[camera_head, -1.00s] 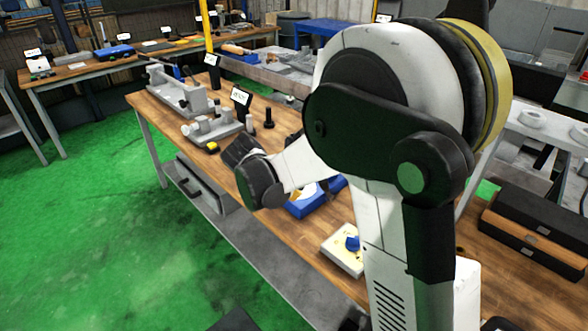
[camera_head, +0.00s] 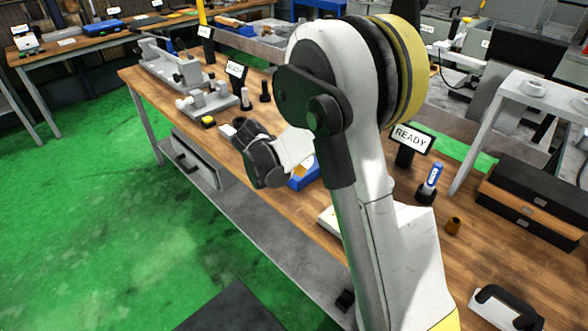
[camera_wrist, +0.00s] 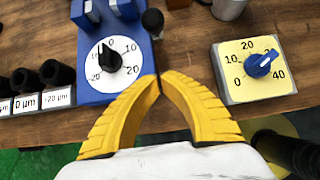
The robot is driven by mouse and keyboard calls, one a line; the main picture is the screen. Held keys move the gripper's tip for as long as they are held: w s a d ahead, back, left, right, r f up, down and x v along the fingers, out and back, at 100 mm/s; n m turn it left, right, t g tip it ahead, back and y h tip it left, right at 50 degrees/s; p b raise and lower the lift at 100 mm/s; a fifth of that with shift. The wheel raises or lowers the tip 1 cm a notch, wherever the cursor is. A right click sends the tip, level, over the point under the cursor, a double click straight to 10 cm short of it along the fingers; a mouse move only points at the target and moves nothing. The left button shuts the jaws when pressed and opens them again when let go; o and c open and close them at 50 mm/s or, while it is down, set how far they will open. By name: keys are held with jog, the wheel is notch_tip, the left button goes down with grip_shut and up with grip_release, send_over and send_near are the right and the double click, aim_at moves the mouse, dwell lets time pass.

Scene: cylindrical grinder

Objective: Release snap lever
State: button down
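A blue gauge body with a round white dial (camera_wrist: 113,66) and black pointer stands at the upper left of the wrist view. A short lever with a black knob (camera_wrist: 153,20) stands at its right edge; I take this for the snap lever. My gripper's yellow fingers (camera_wrist: 159,78) meet at their tips just below the gauge's right corner. They look shut with nothing clearly between them, and the black knob lies beyond the tips, apart from them. In the head view the blue gauge (camera_head: 303,176) is partly hidden behind my wrist.
A yellow-faced dial box with a blue knob (camera_wrist: 262,63) is right of the gripper. Black cylinders with labels (camera_wrist: 38,82) are at the left. In the head view, a READY sign (camera_head: 411,138) and a blue-handled tool (camera_head: 431,178) stand on the wooden bench.

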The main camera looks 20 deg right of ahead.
jog(key=b+x, duration=0.1)
jog(key=x, duration=0.3)
jog(key=shift+f, duration=0.1)
jog(key=shift+w+d+r+b, duration=0.2)
jog(key=shift+d+r, duration=0.15)
jog(key=shift+d, duration=0.15)
jog(key=shift+w+d+r+b, duration=0.2)
jog(key=shift+d+r, duration=0.15)
jog(key=shift+d, duration=0.15)
jog(key=shift+w+d+r, duration=0.2)
jog(key=shift+d+r, duration=0.2)
jog(key=shift+d, duration=0.15)
jog(key=shift+r, duration=0.1)
jog(key=shift+d+r+y+p, duration=0.15)
jog(key=shift+d+y+p, duration=0.1)
jog(key=shift+y+p, duration=0.1)
